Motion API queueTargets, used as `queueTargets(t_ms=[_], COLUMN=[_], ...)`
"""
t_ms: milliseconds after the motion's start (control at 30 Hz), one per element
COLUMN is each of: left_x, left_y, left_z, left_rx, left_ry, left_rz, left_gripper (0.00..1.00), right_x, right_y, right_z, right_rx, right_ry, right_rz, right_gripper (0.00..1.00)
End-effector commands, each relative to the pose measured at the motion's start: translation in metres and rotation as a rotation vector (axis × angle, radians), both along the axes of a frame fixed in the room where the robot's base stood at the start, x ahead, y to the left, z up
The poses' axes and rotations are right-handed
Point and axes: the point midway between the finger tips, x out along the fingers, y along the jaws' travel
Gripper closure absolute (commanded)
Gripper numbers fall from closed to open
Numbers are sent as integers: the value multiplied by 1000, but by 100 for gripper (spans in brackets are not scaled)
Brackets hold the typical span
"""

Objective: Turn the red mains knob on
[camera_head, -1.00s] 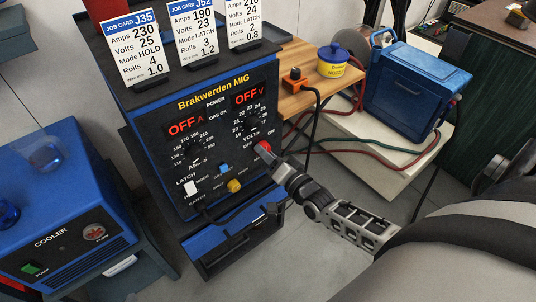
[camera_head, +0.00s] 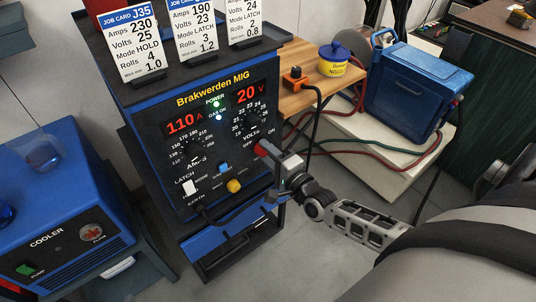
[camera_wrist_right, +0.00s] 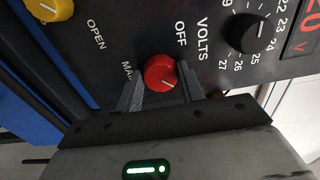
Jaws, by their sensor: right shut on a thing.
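The red mains knob (camera_head: 262,148) is on the right edge of the black front panel of the Brakwerden MIG welder (camera_head: 210,140). In the right wrist view the knob (camera_wrist_right: 160,72) sits between my finger pads, with its white pointer line turned away from the OFF label. My right gripper (camera_head: 272,154) is shut on the knob; its fingers also show in the wrist view (camera_wrist_right: 162,90). The welder's displays (camera_head: 186,122) are lit, reading 110 A and 20 V, and green power and gas lights glow. My left gripper is not in view.
A yellow knob (camera_head: 234,186), a blue switch and a white latch switch are lower on the panel. Job cards (camera_head: 132,44) stand on top of the welder. A blue cooler (camera_head: 60,225) is at left.

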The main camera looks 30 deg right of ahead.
Motion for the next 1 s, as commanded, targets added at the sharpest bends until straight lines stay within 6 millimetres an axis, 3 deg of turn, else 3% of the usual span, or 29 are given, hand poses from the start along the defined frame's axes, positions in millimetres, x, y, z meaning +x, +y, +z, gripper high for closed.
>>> queueTargets(t_ms=[467, 500, 567, 867, 1000], left_x=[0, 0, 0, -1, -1], left_y=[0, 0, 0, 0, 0], left_z=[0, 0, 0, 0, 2], left_rx=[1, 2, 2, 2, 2], left_ry=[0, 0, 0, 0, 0], left_rz=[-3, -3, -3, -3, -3], left_gripper=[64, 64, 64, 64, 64], right_x=[0, 0, 0, -1, -13], right_y=[0, 0, 0, 0, -1], right_z=[-1, -1, -1, 0, -1], right_rx=[16, 16, 15, 13, 13], right_ry=[3, 3, 3, 2, 6], right_rz=[0, 0, 0, 0, 0], right_gripper=[84, 56, 40, 40, 40])
